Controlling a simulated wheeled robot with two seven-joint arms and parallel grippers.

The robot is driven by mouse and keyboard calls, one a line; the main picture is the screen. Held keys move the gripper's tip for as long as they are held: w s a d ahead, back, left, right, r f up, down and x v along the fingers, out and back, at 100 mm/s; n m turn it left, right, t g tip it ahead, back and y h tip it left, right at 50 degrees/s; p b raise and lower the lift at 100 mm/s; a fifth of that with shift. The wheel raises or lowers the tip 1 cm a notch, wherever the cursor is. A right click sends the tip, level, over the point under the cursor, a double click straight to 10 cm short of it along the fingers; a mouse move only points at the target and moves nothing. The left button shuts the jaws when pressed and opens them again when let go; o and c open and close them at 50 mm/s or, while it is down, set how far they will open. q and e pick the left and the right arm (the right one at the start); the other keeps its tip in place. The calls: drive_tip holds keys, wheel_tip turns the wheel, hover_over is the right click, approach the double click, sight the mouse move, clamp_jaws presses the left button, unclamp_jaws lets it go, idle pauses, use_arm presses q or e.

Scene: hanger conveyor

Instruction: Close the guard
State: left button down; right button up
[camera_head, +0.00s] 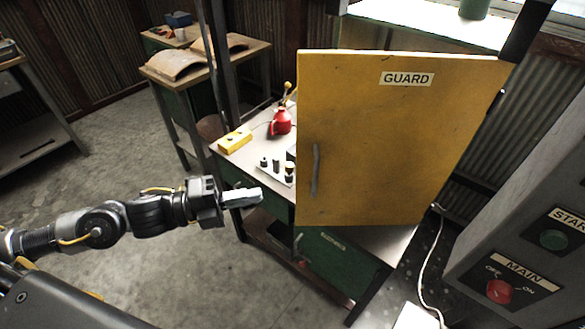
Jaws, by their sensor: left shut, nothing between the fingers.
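The guard (385,140) is a large yellow door panel with a "GUARD" label near its top right. It stands swung out over the workbench, facing me. Its grey vertical handle (315,170) is near the panel's left edge. My left gripper (258,195) is shut and empty, left of the guard and below the handle's height in the picture, apart from both. What lies behind the panel is mostly hidden. My right gripper is not in view.
The workbench (345,238) holds a yellow box (235,139), a red oil can (281,122) and small dark knobs (276,166). A control panel (520,240) with a green start button and red main switch stands at the right.

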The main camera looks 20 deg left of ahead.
use_arm(q)
drive_tip(key=w+d+p, duration=0.5)
drive_tip(key=w+d, duration=0.1)
drive_tip(key=w, duration=0.2)
drive_tip(key=shift+w+d, duration=0.3)
drive_tip(key=shift+d, duration=0.1)
